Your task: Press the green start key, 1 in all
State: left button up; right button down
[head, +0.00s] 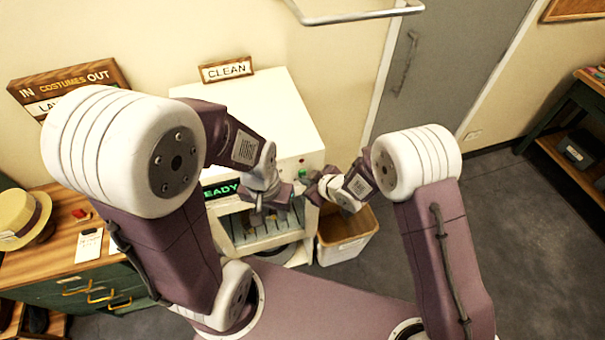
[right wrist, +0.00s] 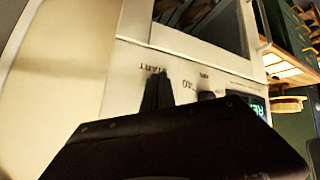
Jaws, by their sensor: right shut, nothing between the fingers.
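The white machine (head: 262,98) has a lit green display (head: 221,189) reading READY, partly hidden by my left arm. A small green spot, perhaps the start key (head: 302,161), shows at the right of its front panel. In the right wrist view, the START label (right wrist: 156,66) is beside my right fingertips, and the key itself cannot be made out behind the fingers. My right gripper (head: 310,189) is shut and empty, close to the panel; it also shows in the right wrist view (right wrist: 157,90). Contact is unclear. My left gripper (head: 270,212) is before the machine's front; its opening is unclear.
A dark knob (right wrist: 206,96) is beside the fingers on the panel. A bin (head: 345,240) stands right of the machine. A wooden-topped cabinet (head: 50,262) with a straw hat (head: 25,218) is at the left. A CLEAN sign (head: 227,69) stands behind the machine's top.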

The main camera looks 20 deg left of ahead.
jog(key=shift+w+a, duration=0.25)
jog(key=shift+w, duration=0.15)
dwell(0.5)
jog(key=shift+s+d, duration=0.5)
jog(key=shift+s, duration=0.25)
jog(key=shift+s+b, duration=0.1)
jog(key=shift+b, duration=0.25)
jog(key=shift+s+d+b, duration=0.35)
jog(key=shift+s+d, duration=0.35)
jog(key=shift+s, duration=0.3)
jog(key=shift+s+d+b, duration=0.3)
jog(key=shift+s+d, duration=0.4)
jog(key=shift+s, duration=0.25)
